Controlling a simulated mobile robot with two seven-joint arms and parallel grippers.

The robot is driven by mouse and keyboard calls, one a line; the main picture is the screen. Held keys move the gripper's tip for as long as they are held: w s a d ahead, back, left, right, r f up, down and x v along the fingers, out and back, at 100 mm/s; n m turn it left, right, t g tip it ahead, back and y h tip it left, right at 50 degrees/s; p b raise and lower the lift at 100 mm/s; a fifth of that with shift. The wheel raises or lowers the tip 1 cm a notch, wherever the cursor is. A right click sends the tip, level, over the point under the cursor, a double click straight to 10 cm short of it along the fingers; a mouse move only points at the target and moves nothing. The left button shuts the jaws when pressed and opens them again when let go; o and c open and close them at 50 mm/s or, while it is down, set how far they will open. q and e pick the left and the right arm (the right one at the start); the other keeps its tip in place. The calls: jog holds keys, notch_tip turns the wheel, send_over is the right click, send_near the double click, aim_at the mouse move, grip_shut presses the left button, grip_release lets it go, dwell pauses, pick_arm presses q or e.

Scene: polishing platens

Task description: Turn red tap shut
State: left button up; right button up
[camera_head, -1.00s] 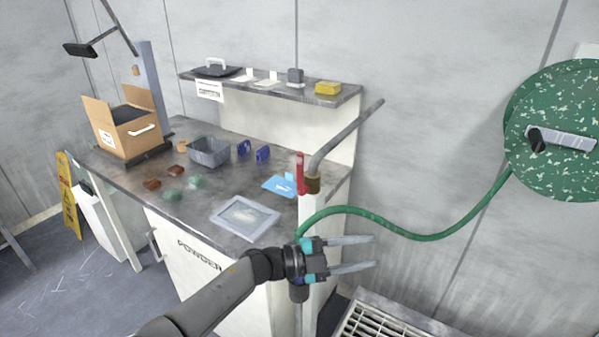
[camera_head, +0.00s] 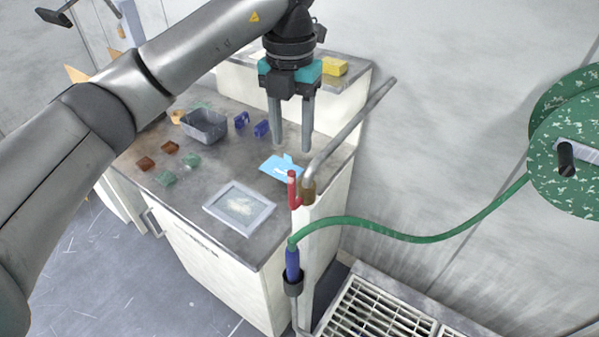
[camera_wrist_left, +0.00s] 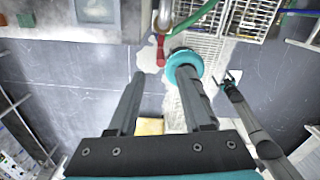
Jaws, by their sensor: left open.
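The red tap handle (camera_head: 294,188) stands upright beside the brass-coloured valve body (camera_head: 308,192) of a grey pipe, at the right front corner of the bench. It also shows in the left wrist view as a red lever (camera_wrist_left: 161,52). My left gripper (camera_head: 292,149) is open and points down, with its fingertips above the handle in the picture and apart from it. In the left wrist view its two fingers (camera_wrist_left: 160,72) are spread with nothing held between them. A dark arm at the right of the wrist view seems to be my right one; its jaw state is unclear.
The grey pipe (camera_head: 350,130) slants up right from the valve. A green hose (camera_head: 400,236) runs from the reel (camera_head: 570,125) to a blue-handled nozzle (camera_head: 292,262) in a holder below the tap. A framed tray (camera_head: 228,220) and blue card (camera_head: 268,169) lie on the bench. A floor grate (camera_head: 375,318) is below.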

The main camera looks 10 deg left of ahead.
aim_at(292, 197)
pick_arm(q)
jog(key=shift+s+f, duration=0.2)
jog(key=shift+f, duration=0.3)
jog(key=f, duration=0.2)
jog(key=shift+s+f, duration=0.2)
jog(key=shift+f, duration=0.2)
notch_tip(292, 197, down, 10)
jog(key=shift+w+r+p, duration=0.1)
jog(key=shift+r+p, duration=0.05)
jog(key=shift+p, duration=0.9)
jog(key=shift+f, duration=0.75)
pick_arm(e)
jog(key=shift+g, duration=0.3)
jog(key=s, duration=0.1)
jog(key=s+r, duration=0.2)
jog(key=s, duration=0.1)
jog(key=shift+s+d, duration=0.1)
jog(key=shift+s, duration=0.1)
pick_arm(q)
grip_shut()
